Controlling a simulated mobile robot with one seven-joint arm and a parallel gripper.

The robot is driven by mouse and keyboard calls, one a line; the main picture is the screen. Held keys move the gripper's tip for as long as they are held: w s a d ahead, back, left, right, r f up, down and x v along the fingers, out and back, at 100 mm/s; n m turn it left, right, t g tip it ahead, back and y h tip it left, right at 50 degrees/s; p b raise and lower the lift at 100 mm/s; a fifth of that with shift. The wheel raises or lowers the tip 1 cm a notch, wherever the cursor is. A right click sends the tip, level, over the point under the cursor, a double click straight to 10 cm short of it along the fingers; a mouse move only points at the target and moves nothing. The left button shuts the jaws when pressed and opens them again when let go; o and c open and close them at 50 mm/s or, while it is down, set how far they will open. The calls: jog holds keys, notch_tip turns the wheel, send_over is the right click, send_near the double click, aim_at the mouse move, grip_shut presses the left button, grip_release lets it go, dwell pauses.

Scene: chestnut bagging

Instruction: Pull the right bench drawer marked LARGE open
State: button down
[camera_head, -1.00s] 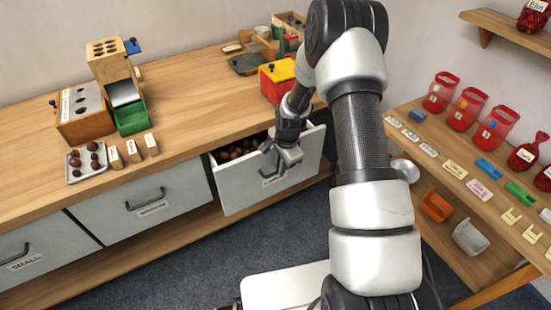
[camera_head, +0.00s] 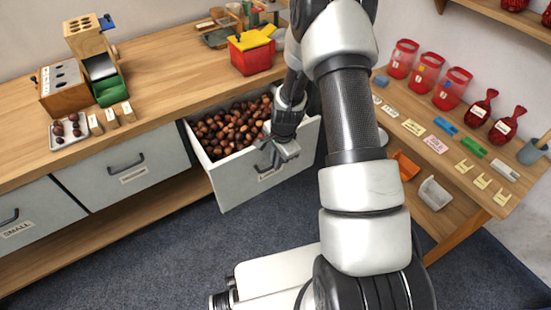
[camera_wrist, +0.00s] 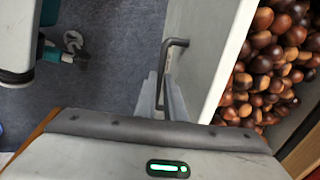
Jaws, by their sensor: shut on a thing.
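The right bench drawer (camera_head: 232,188) stands pulled well out from the bench, and many brown chestnuts (camera_head: 235,128) show inside it. Its dark bar handle (camera_wrist: 172,44) is on the grey front, seen close in the wrist view. My gripper (camera_head: 276,158) is at the drawer front, its two fingers (camera_wrist: 163,100) closed around the handle. The fingers and arm hide part of the handle, and the drawer's label cannot be read here.
The middle drawer (camera_head: 127,170) and the drawer marked SMALL (camera_head: 20,222) are shut. The wooden bench top (camera_head: 165,75) carries a sorter, a tray of chestnuts and a red box (camera_head: 250,55). A side table (camera_head: 455,150) with red jars stands right. Blue carpet lies clear before the drawers.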

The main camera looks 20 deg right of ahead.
dwell(0.4)
jog(key=c, duration=1.8)
grip_release()
jog(key=shift+s, duration=0.1)
jog(key=shift+c, duration=0.2)
jog(key=s+d+r+p, duration=0.1)
jog(key=s+r+p, duration=0.2)
jog(key=r, duration=1.4)
jog(key=shift+p, duration=0.6)
